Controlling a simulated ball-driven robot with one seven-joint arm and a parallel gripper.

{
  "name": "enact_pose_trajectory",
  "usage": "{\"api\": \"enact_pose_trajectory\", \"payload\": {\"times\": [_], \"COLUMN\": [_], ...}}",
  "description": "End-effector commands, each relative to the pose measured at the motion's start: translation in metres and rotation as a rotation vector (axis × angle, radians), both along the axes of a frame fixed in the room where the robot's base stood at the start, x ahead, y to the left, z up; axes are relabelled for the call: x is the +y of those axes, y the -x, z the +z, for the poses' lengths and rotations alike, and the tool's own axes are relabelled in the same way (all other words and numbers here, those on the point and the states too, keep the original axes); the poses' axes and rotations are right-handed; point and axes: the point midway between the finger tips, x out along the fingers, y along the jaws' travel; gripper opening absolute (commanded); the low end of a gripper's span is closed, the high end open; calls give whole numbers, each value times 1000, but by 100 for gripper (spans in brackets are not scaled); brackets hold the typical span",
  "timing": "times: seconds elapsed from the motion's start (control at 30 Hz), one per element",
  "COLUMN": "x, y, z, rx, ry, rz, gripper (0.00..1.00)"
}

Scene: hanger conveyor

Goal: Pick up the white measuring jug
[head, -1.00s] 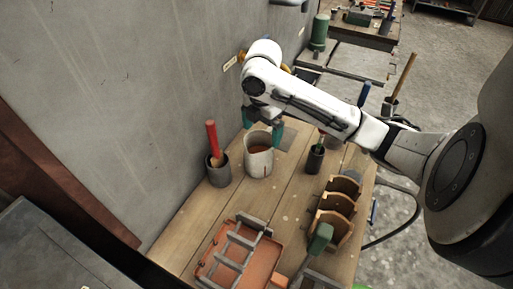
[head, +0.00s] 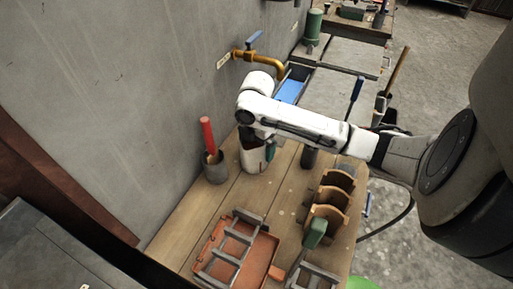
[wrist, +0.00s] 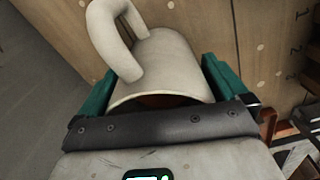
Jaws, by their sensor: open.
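The white measuring jug (head: 251,160) stands on the wooden bench near the wall, partly hidden by my arm in the head view. In the wrist view, the jug (wrist: 172,62) lies between the two teal fingers of my gripper (wrist: 160,80). Its loop handle is at the upper left, and its rim and brownish inside face my gripper's palm. The fingers are open, one on each side of the jug, with a small gap visible at the left. In the head view, my gripper (head: 258,146) is right over the jug, one teal finger showing at its right side.
A grey cup (head: 215,171) with a red-handled tool stands just left of the jug. An orange tray (head: 262,262) with a grey rack, and brown slotted holders (head: 328,200), are nearer. A brass tap (head: 268,58) and blue-bottomed basin (head: 290,91) lie behind my arm.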

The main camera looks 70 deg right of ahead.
Motion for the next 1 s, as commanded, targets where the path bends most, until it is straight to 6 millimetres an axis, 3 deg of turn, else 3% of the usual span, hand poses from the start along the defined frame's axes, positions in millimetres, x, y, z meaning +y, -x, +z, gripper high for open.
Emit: {"api": "enact_pose_trajectory", "payload": {"times": [0.07,0.67,1.0], "x": [0,0,-1], "y": [0,0,-1], "z": [0,1,8], "rx": [0,0,-3], "ry": [0,0,2], "rz": [0,0,0], "gripper": [94,37,36]}}
